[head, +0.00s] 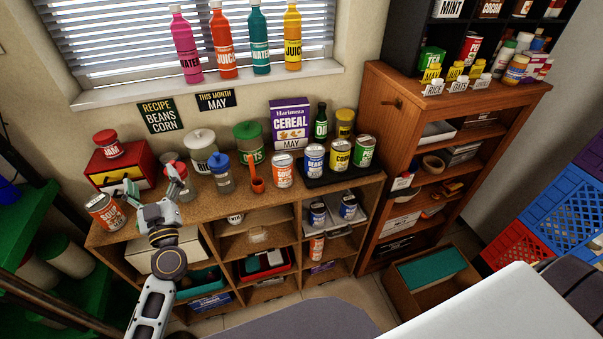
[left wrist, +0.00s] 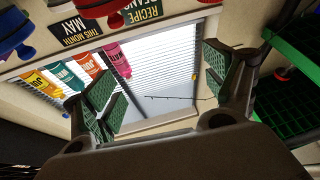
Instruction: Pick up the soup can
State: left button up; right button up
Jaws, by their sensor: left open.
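A soup can (head: 106,211) with an orange and white label stands at the left end of the wooden shelf top. Another can with a similar orange label (head: 282,170) stands near the middle of the top; its lettering is hard to read. My left gripper (head: 154,187) is open and empty above the shelf top, to the right of the left soup can and apart from it. In the left wrist view its two fingers (left wrist: 158,78) are spread, with only the window and wall behind them. No soup can shows clearly in that view. My right gripper is not in view.
A red box (head: 120,168) with a jam jar (head: 107,144) on it stands behind the left soup can. Several jars, including a blue-lidded one (head: 221,173), stand right of my gripper. A dark tray (head: 340,177) carries cans. A green rack (head: 25,225) stands at left.

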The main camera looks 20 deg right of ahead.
aim_at(281, 162)
jog(key=j+z, duration=0.15)
jog(key=z, duration=0.25)
jog(key=k+j+z, duration=0.15)
jog(key=z, duration=0.3)
jog(key=k+j+z, duration=0.1)
jog(key=z, duration=0.3)
